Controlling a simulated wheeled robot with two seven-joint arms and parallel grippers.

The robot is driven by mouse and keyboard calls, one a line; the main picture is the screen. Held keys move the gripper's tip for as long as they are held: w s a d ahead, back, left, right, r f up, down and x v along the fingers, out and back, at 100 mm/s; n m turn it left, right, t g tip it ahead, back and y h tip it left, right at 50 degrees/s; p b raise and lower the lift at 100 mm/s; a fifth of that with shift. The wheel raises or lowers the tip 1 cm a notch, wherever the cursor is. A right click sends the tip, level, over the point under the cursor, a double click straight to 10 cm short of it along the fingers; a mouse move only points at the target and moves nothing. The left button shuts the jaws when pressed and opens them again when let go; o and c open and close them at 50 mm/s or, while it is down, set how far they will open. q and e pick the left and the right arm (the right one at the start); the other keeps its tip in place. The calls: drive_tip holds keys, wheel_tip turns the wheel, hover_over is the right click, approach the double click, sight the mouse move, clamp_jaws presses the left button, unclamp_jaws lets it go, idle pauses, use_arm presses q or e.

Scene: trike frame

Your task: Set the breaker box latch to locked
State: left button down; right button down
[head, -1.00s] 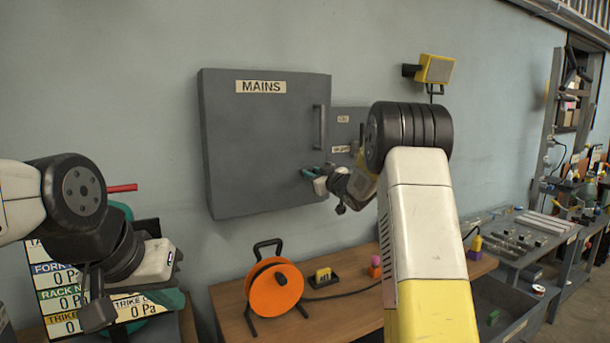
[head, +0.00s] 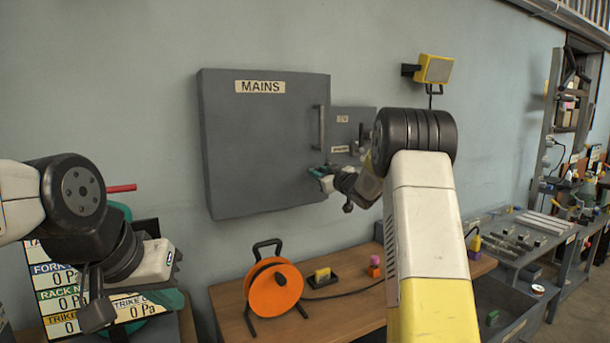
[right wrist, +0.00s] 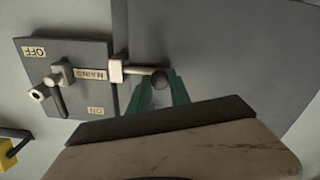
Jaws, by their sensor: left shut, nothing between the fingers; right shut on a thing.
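The grey breaker box (head: 262,135), labelled MAINS, hangs on the wall with its door shut. In the right wrist view, the latch (right wrist: 132,70) is a pale bar ending in a dark round knob. The bar lies roughly horizontal in that picture, between the switch panel and the grey box. My right gripper (right wrist: 160,88) has its green fingers on either side of the knob and is shut on it. In the head view, my right gripper (head: 316,172) is at the door's lower right edge, and the latch is hidden there. My left gripper (head: 176,258) is shut and empty at the lower left, away from the box.
A switch panel (right wrist: 84,88) with OFF and ON labels and a lever is beside the box. A yellow lamp (head: 434,69) is above it. An orange cable reel (head: 272,290) stands on the wooden bench below. A pressure board (head: 62,300) is behind my left gripper.

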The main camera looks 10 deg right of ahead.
drive_tip(key=shift+w+d, duration=0.1)
drive_tip(key=shift+d, duration=0.3)
drive_tip(key=c, duration=1.2)
unclamp_jaws()
drive_tip(key=v, duration=0.7)
drive_tip(key=shift+s+d, duration=0.15)
drive_tip(key=shift+s, duration=0.2)
